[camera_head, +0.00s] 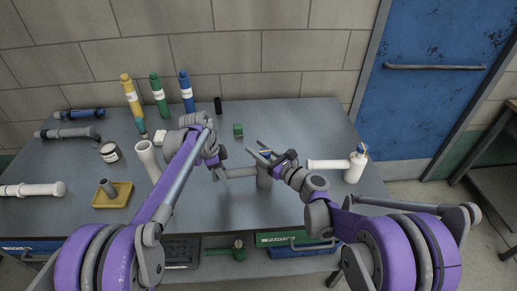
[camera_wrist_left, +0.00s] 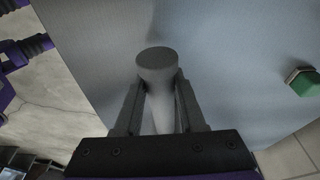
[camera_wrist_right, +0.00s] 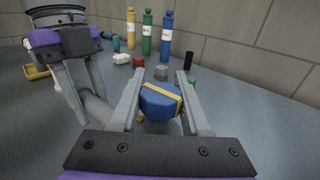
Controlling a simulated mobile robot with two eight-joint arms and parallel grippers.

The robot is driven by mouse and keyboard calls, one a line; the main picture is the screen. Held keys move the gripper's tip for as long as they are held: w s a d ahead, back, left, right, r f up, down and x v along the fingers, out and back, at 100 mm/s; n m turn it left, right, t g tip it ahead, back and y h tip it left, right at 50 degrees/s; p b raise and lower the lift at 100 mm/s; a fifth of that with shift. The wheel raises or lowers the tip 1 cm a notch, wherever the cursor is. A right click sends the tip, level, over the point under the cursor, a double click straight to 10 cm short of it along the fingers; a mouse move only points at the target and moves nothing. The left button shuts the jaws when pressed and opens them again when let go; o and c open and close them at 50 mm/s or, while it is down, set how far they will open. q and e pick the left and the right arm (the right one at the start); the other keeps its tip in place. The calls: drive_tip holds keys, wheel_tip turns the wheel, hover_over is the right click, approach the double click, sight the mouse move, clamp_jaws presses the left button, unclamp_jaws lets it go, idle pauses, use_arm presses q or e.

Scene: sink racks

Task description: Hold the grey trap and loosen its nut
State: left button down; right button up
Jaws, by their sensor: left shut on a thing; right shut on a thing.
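The grey trap (camera_head: 263,179) stands on the table at the middle, with a grey side pipe (camera_head: 240,172) reaching left. My left gripper (camera_head: 221,171) is shut on this side pipe; the left wrist view shows the pipe's round end (camera_wrist_left: 156,62) between the fingers. The nut on top is blue with a yellow stripe (camera_wrist_right: 160,102). My right gripper (camera_head: 267,155) is shut around the nut, with one finger on each side of it in the right wrist view. The right gripper partly hides the nut in the head view.
A white trap (camera_head: 355,168) with a blue-and-yellow nut stands to the right. Yellow, green and blue bottles (camera_head: 159,97) stand at the back. A white pipe (camera_head: 147,153), a jar (camera_head: 109,152) and a yellow tray (camera_head: 123,200) are left. The front middle tabletop is clear.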

clamp_jaws()
drive_tip(key=m+t+h, duration=0.2)
drive_tip(key=h, duration=0.1)
drive_tip(key=m+h, duration=0.1)
drive_tip(key=shift+w+d+r+t+h, duration=0.15)
drive_tip(key=shift+w+d+t+h, duration=0.15)
drive_tip(key=shift+t, duration=0.1)
drive_tip(key=shift+d+m+h, duration=0.25)
drive_tip(key=shift+m+h, duration=0.45)
drive_tip(key=shift+h, duration=0.1)
drive_tip(key=shift+t, duration=0.3)
drive_tip(key=o, duration=0.9)
unclamp_jaws()
